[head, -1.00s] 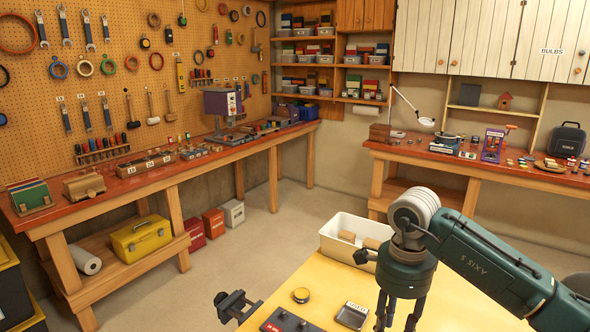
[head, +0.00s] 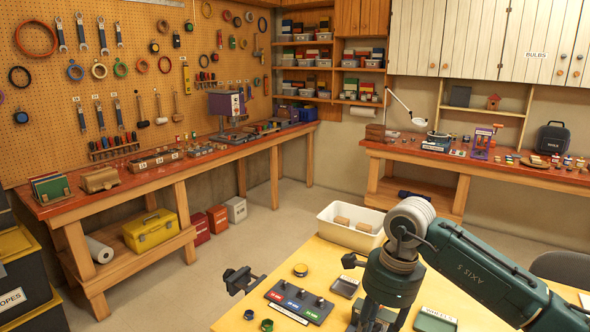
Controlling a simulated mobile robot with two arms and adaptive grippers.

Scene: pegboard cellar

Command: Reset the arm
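My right arm comes in from the right over the yellow table (head: 330,262), with its elbow-like grey joint above the table's right part. My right gripper (head: 378,318) hangs pointing down at the bottom edge of the view. Its dark fingers look spread apart, with no held thing visible between them; the tips are partly cut off by the frame. My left arm and gripper are not in view.
On the table are a white bin (head: 338,232) with wooden blocks, a dark button panel (head: 300,301), a yellow-topped round tin (head: 300,270), a small tray (head: 345,288) and a green box (head: 435,320). Open floor lies left.

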